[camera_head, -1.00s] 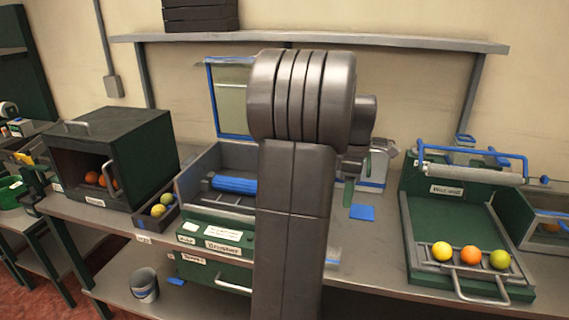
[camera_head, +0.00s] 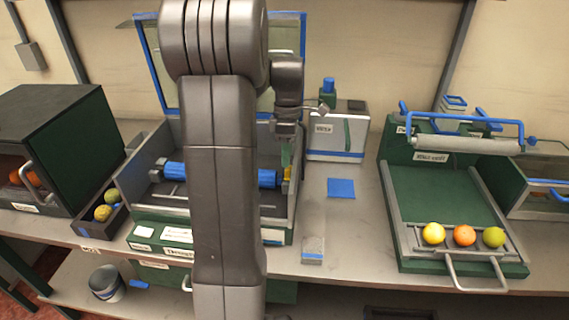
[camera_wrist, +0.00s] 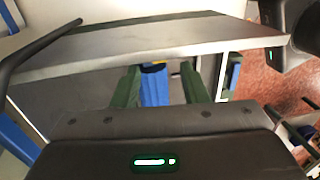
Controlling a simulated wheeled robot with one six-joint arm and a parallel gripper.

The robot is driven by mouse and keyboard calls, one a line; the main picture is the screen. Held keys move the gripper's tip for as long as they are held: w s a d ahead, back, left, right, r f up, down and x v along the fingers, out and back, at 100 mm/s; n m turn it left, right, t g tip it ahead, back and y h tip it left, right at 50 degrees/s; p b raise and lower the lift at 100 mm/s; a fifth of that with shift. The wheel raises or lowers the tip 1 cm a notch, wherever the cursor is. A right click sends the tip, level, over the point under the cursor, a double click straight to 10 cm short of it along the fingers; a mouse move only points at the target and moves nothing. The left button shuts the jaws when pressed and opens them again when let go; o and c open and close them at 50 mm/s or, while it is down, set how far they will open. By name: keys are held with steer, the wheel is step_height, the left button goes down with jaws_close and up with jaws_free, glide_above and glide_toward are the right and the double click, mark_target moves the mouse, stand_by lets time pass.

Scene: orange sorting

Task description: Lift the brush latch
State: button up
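The blue brush (camera_head: 264,178) lies across the inside of the open grey box (camera_head: 137,205), partly hidden by my arm. A small yellow piece, perhaps the latch (camera_head: 287,173), shows at the brush's right end. My gripper (camera_head: 290,152) hangs above that end, inside the right part of the box. In the wrist view, the two green fingers of my gripper (camera_wrist: 160,88) are apart. I cannot tell whether the fingers touch anything.
The raised blue-framed lid (camera_head: 303,50) stands behind the gripper. A grey dispenser (camera_head: 337,140) is to the right. Further right is a green tray (camera_head: 440,190) with a yellow, an orange and a green fruit. A dark oven-like box (camera_head: 80,140) stands at left.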

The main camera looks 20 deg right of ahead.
mark_target(289, 169)
steer(key=shift+s+a+f, duration=0.1)
steer(key=shift+f, duration=0.95)
steer(key=shift+s+a+f, duration=0.1)
steer(key=shift+f, duration=0.95)
jaws_close()
